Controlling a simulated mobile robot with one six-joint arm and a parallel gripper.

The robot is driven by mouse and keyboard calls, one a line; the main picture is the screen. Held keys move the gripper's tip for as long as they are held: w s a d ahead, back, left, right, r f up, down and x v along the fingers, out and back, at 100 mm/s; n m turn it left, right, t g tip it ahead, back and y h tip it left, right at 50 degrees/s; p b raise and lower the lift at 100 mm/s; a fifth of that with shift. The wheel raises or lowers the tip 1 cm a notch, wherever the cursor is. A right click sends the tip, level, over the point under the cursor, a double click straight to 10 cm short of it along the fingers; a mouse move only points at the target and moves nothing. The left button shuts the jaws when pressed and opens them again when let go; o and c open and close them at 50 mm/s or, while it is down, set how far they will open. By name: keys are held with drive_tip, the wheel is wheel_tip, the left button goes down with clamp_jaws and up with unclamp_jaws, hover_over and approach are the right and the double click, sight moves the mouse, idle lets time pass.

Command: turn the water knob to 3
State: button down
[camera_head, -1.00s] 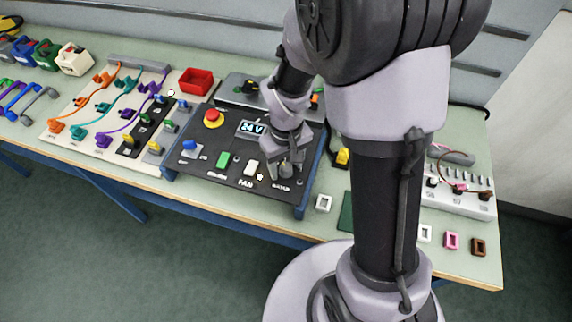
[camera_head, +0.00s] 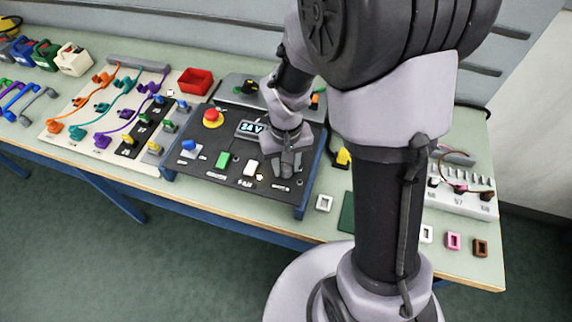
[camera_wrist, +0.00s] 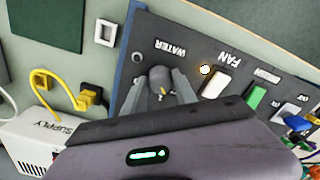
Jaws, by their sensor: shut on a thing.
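The number that the knob points to cannot be read.
On the panel are a white FAN switch (camera_wrist: 215,82), a green switch (camera_wrist: 256,97), a red button (camera_head: 212,117), a blue knob (camera_head: 189,146) and a display (camera_head: 250,129). A yellow plug (camera_wrist: 88,98) and a grey SUPPLY box (camera_wrist: 35,140) stand beside the panel.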

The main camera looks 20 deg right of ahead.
drive_tip(key=m+b, duration=0.1)
drive_tip(key=m, duration=0.4)
drive_tip(key=shift+b, duration=0.35)
drive_tip(key=m+b, duration=0.2)
drive_tip(key=m, duration=0.4)
drive_tip(key=shift+f, duration=0.1)
drive_tip(key=m+b, duration=0.2)
drive_tip(key=m, duration=0.3)
drive_tip(key=m+b, duration=0.2)
drive_tip(key=m, duration=0.3)
drive_tip(key=shift+m, duration=0.3)
drive_tip(key=c, duration=1)
unclamp_jaws()
